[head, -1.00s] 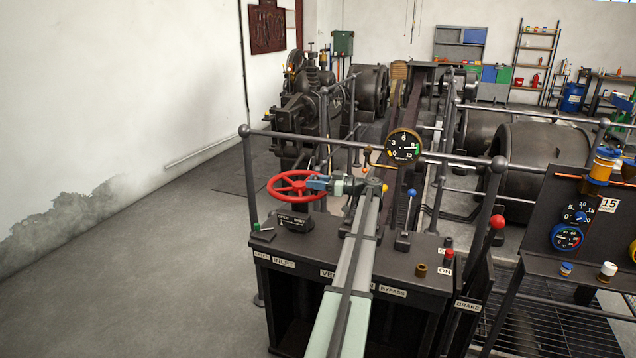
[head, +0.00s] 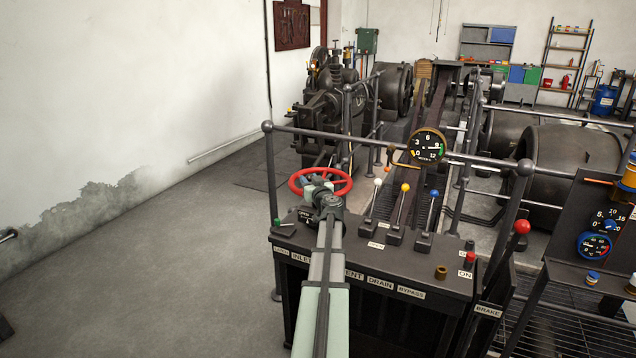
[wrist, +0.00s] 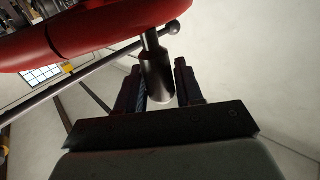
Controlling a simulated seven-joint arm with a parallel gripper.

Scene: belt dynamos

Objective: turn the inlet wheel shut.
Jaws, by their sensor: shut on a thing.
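The inlet wheel (head: 346,186) is a red handwheel on a dark pedestal at the left end of the control bench. In the wrist view its red rim (wrist: 90,32) crosses the top left, with a grey cylindrical handle (wrist: 153,45) standing out from it. My gripper (wrist: 159,74) has one finger on each side of this handle and is shut on it. In the head view my gripper (head: 317,188) is at the near side of the wheel and covers part of the rim.
Levers with white (head: 378,182), yellow (head: 405,187) and blue (head: 434,194) knobs stand right of the wheel. A round gauge (head: 428,147) hangs on the railing (head: 470,158) behind. A red-knobbed brake lever (head: 521,227) is at the right end.

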